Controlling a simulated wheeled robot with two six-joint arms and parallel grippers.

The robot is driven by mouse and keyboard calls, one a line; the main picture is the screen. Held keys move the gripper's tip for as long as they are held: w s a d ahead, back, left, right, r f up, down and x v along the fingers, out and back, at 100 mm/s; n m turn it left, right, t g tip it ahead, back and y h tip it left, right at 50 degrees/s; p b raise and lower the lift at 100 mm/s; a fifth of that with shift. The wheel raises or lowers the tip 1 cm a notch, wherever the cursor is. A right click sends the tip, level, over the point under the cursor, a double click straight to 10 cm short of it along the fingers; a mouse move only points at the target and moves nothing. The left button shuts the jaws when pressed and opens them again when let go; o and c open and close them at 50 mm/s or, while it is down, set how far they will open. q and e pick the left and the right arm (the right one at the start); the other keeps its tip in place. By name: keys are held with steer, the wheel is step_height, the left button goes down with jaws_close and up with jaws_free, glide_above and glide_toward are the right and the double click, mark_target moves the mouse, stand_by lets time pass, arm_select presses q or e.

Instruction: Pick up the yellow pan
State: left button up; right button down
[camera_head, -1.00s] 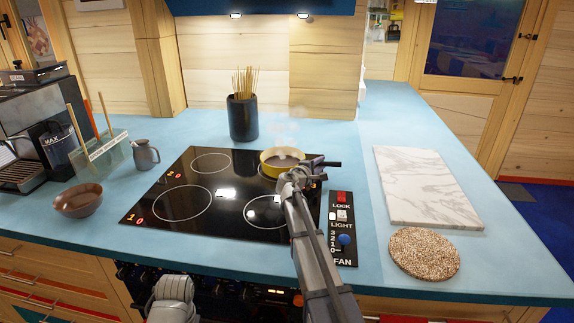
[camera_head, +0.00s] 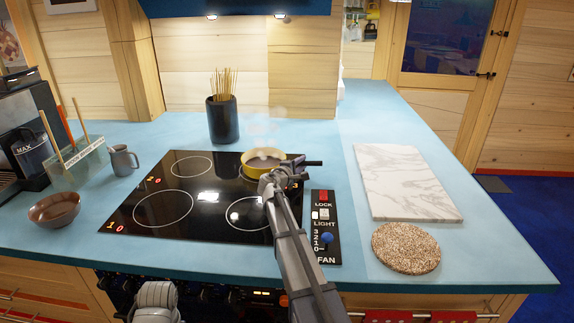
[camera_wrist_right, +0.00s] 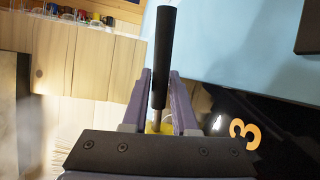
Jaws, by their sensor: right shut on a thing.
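The yellow pan (camera_head: 254,172) is at the back right of the black hob (camera_head: 215,218), with brown contents and faint steam above it. I cannot tell whether its base touches the hob. Its dark handle (camera_head: 313,163) points right in the head view. My right gripper (camera_head: 280,179) is at the pan's near right side and partly hides it. In the right wrist view, the black handle (camera_wrist_right: 165,40) stands between the two fingers, with a little of the yellow pan (camera_wrist_right: 160,128) behind. The gripper is shut on the handle.
A dark pot of sticks (camera_head: 222,120) stands behind the hob. A control panel (camera_head: 325,225), marble board (camera_head: 405,182) and round cork mat (camera_head: 406,248) lie to the right. A mug (camera_head: 123,160) and brown bowl (camera_head: 55,209) stand left. Blue counter is free around the board.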

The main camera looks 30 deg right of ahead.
steer(key=shift+r+p, duration=4.95)
steer(key=shift+r, duration=0.05)
